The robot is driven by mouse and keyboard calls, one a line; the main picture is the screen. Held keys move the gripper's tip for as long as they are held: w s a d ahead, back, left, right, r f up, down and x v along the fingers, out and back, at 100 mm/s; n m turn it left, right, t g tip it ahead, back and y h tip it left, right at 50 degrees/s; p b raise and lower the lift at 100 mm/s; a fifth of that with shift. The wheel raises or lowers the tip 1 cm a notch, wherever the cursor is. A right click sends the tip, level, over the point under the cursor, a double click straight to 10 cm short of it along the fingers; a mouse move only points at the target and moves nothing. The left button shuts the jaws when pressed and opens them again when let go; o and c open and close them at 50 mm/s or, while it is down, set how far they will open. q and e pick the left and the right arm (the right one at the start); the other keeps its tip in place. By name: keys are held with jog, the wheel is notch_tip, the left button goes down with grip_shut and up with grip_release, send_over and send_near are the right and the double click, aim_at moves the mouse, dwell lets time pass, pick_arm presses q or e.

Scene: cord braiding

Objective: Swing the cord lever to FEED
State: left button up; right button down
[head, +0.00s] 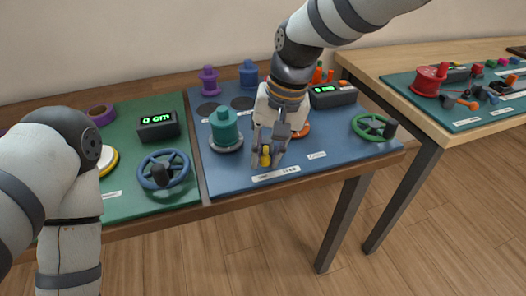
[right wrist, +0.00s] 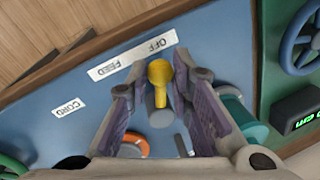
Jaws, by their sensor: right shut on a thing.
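The yellow cord lever (head: 265,160) stands near the front edge of the blue panel (head: 225,178). A white strip reading OFF and FEED (head: 276,174) lies in front of it. My right gripper (head: 267,155) reaches down from above and is shut on the lever. In the right wrist view, the lever's round yellow knob (right wrist: 159,72) is between the two fingers, and the OFF/FEED strip (right wrist: 132,55) appears upside down. The knob lies nearer the word OFF than FEED. My left arm shows at the left, but its gripper is out of the picture.
A teal spool (head: 225,128) stands left of my right gripper, and an orange ring (head: 302,129) lies behind it to the right. A green handwheel (head: 373,126) and a display (head: 333,95) are further right. A blue handwheel (head: 163,169) sits on the neighbouring green panel (head: 125,205).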

jog(key=shift+d+n, duration=0.45)
jog(key=shift+n, duration=0.45)
jog(key=n, duration=0.1)
jog(key=d+n+g, duration=0.1)
jog(key=shift+w+d+f+n, duration=0.1)
jog(key=shift+w+n, duration=0.15)
jog(key=shift+n, duration=0.15)
jog(key=d+n, duration=0.1)
jog(key=n, duration=0.1)
jog(key=w+n+b, duration=0.1)
jog(key=n, duration=0.1)
jog(key=shift+d+g, duration=0.3)
jog(key=shift+d, duration=0.05)
pick_arm(q)
jog(key=shift+s+f+g+b, duration=0.35)
jog(key=shift+s+f+g, duration=0.15)
jog(key=shift+s+f, duration=0.55)
pick_arm(e)
jog(key=shift+w+d+n+h, duration=0.3)
jog(key=shift+w+n+h, duration=0.1)
jog(key=shift+n, duration=0.6)
jog(key=c, duration=1.4)
grip_release()
jog(key=shift+c, duration=0.2)
